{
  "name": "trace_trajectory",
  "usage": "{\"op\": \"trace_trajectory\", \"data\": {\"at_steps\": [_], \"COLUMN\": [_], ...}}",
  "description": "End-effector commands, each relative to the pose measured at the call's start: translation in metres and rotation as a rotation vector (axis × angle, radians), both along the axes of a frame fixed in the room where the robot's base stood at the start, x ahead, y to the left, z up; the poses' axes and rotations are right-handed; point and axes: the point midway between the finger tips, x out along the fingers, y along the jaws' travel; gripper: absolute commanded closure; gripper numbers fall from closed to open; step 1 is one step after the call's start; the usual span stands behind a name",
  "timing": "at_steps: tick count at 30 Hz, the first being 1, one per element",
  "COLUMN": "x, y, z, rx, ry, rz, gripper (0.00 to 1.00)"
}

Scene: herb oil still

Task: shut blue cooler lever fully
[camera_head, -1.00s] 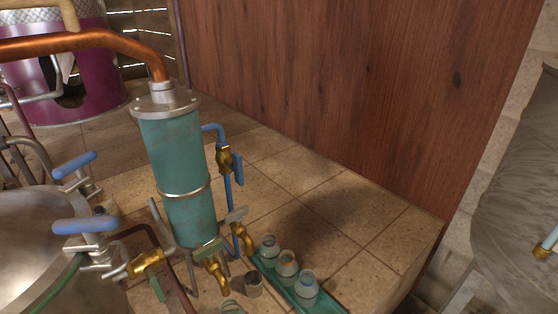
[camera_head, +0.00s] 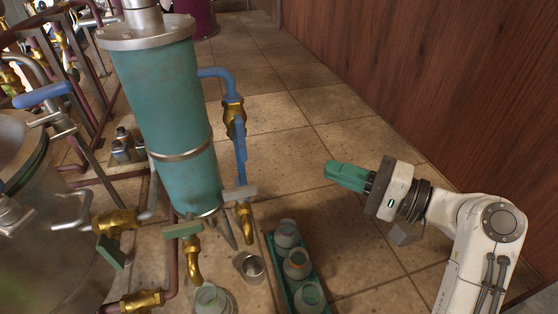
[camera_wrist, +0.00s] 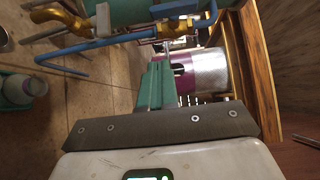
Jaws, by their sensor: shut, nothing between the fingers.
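The teal cooler column (camera_head: 168,115) stands left of centre. A blue pipe (camera_head: 218,74) leaves its side and bends down into a brass valve (camera_head: 234,108). The blue lever (camera_head: 240,142) at this valve hangs about straight down, close to the pipe. My gripper (camera_head: 345,175) is shut and empty, its green fingers pointing left toward the valve, a clear gap to the lever's right. In the wrist view the closed fingers (camera_wrist: 156,85) point at the blue piping (camera_wrist: 95,43) and a brass valve (camera_wrist: 174,29); they touch nothing.
A green tray (camera_head: 272,262) with several small jars stands on the tiles below my gripper. A metal cup (camera_head: 250,267) and brass taps (camera_head: 193,258) are beneath the column. A wooden wall (camera_head: 450,80) bounds the right. The tiles between lever and gripper are clear.

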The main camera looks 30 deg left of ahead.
Motion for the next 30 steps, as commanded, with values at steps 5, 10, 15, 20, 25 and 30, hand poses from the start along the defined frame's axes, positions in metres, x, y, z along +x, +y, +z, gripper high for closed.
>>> {"op": "trace_trajectory", "data": {"at_steps": [5, 10, 15, 20, 25, 30], "x": [-0.002, -0.005, -0.007, -0.012, -0.03, -0.038], "y": [0.016, 0.045, 0.079, 0.107, 0.12, 0.127], "z": [0.007, 0.006, 0.006, 0.006, 0.006, 0.005], "rx": [0.018, 0.015, 0.015, 0.014, 0.014, 0.015], "ry": [0.006, 0.007, 0.004, 0.005, 0.004, 0.005], "rz": [0.015, 0.015, 0.014, 0.013, 0.012, 0.01], "gripper": [1.0, 1.0, 1.0, 1.0, 1.0, 1.0]}}
